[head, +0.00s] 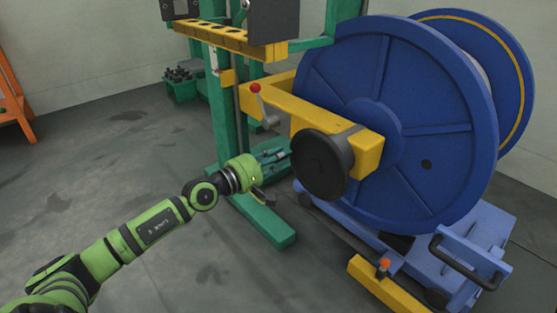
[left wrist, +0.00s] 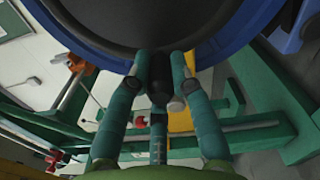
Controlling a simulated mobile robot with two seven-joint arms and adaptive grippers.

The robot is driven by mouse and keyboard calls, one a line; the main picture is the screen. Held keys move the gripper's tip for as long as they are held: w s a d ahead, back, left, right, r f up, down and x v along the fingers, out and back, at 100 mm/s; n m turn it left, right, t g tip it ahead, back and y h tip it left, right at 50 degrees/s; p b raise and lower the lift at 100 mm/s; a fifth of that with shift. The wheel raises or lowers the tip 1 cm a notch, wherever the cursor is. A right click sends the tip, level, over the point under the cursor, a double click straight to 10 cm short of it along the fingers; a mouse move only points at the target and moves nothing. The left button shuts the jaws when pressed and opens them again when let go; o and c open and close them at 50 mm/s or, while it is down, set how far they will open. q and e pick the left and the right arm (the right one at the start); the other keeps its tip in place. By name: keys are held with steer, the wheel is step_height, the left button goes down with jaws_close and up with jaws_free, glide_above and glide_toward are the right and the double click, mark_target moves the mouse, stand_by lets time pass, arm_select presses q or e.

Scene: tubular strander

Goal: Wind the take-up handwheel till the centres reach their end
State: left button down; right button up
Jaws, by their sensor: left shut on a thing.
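The take-up handwheel (head: 321,166) is a dark round disc on the front of a yellow arm (head: 362,150), beside the big blue reel (head: 400,110). My left gripper (head: 284,154) is at the left edge of the handwheel. In the left wrist view its teal fingers (left wrist: 160,65) are shut on a black handle (left wrist: 160,88), and the dark disc of the handwheel (left wrist: 130,22) fills the top. The centres at the reel's hub are hidden behind the arm and handwheel. My right gripper is not in view.
A lever with a red knob (head: 256,88) stands on the yellow arm. A green post (head: 222,120) rises left of the handwheel. A yellow floor bar (head: 385,285) and a blue trolley (head: 470,255) stand at lower right. The grey floor at left is mostly clear.

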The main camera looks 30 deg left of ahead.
arm_select(q)
steer(key=shift+a+r+m, duration=0.1)
steer(key=shift+r+m, duration=0.2)
steer(key=shift+r, duration=0.2)
steer(key=c, duration=1.1)
jaws_free()
steer(key=shift+f, duration=0.15)
steer(key=shift+s, duration=0.1)
steer(key=v, duration=1.1)
steer(key=shift+s, duration=0.35)
steer(key=shift+a, duration=0.1)
